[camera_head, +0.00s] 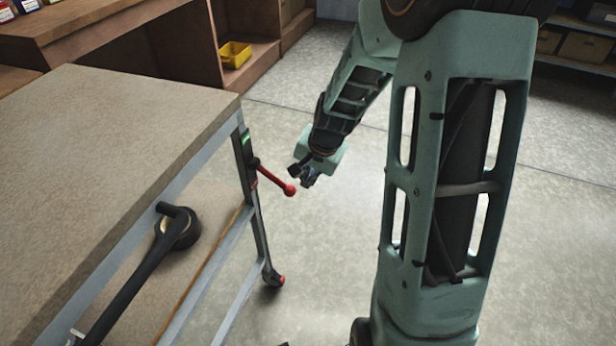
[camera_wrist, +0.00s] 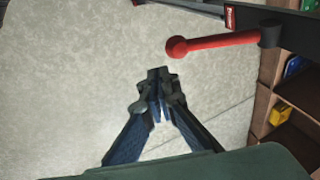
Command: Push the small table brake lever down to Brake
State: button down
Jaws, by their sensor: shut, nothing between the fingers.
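The brake lever (camera_head: 275,179) is a red rod with a red ball at its free end, mounted on the leg at the right corner of the small table (camera_head: 110,140). In the head view it slants down to the right from its dark pivot, and a green mark shows above the pivot. My gripper (camera_head: 308,180) is just right of the ball, apart from it. In the wrist view the lever (camera_wrist: 222,42) lies above my gripper (camera_wrist: 160,88), whose fingers are together and empty. A red label (camera_wrist: 229,17) shows beside the lever there.
A black-handled tool (camera_head: 150,260) is at the table's near side. The table leg ends in a caster (camera_head: 274,279). Wooden shelving with a yellow bin (camera_head: 235,54) stands behind. The floor around my gripper is clear.

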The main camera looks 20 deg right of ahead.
jog(key=shift+s+b+x, duration=0.2)
jog(key=shift+b+x, duration=0.25)
jog(key=shift+x, duration=0.3)
jog(key=shift+s+b+x, duration=0.15)
jog(key=shift+b+x, duration=0.35)
jog(key=shift+x, duration=0.25)
jog(key=shift+s+b+x, duration=0.2)
jog(key=shift+b+x, duration=0.25)
jog(key=shift+x, duration=0.3)
jog(key=shift+a+f, duration=0.1)
jog(key=shift+f, duration=0.15)
